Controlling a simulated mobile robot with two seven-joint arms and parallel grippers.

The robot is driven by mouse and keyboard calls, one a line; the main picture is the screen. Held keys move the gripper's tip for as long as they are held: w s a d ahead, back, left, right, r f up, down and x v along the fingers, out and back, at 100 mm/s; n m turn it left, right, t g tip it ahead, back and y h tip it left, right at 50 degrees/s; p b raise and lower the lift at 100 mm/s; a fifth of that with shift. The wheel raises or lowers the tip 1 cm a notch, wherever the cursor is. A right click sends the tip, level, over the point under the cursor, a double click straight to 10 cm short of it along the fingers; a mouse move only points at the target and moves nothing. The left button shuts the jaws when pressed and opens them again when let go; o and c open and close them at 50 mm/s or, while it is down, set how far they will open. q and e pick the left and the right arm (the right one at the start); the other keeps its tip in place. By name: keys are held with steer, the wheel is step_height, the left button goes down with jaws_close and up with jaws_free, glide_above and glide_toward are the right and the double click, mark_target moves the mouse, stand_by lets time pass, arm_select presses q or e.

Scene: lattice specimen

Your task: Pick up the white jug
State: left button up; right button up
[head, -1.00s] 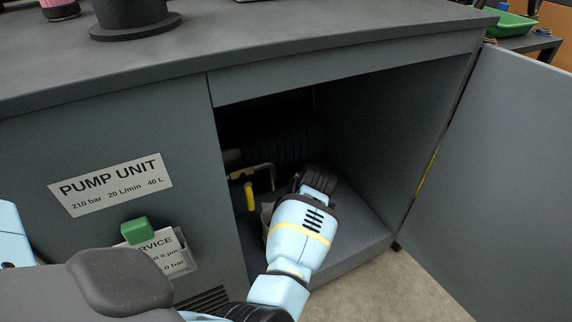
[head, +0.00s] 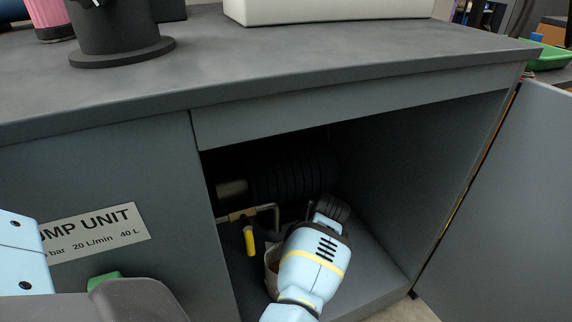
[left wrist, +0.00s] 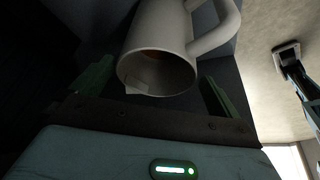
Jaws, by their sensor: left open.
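The white jug (left wrist: 160,55) shows in the left wrist view at the top middle, its open mouth facing the camera and its handle on the right. Something brownish shows inside it. My left gripper (left wrist: 158,72) is open, with one green finger on each side of the jug's mouth; I cannot tell whether either touches it. A pale sliver of the jug (head: 271,262) shows just left of the arm.
A yellow-handled valve (head: 249,240) and pipe stand left of my arm, with a dark ribbed cylinder (head: 290,174) behind. The cabinet's top panel (head: 350,107) overhangs the opening. The open door (head: 500,210) stands at the right.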

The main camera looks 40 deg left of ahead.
arm_select(q)
steer(key=b+x, duration=0.2)
steer(key=x, duration=0.3)
steer(key=shift+w+a+b, duration=0.1)
steer(key=shift+w+b, duration=0.05)
steer(key=shift+b, duration=0.25)
arm_select(e)
steer(key=x, duration=0.2)
steer(key=shift+w+d+f, duration=0.1)
steer(key=shift+w+f, duration=0.15)
steer(key=shift+w, duration=0.1)
arm_select(q)
steer(key=shift+c, duration=0.4)
steer(key=c, duration=1.1)
steer(key=shift+c, duration=0.3)
arm_select(e)
steer(key=shift+s, duration=0.55)
steer(key=shift+r, duration=0.1)
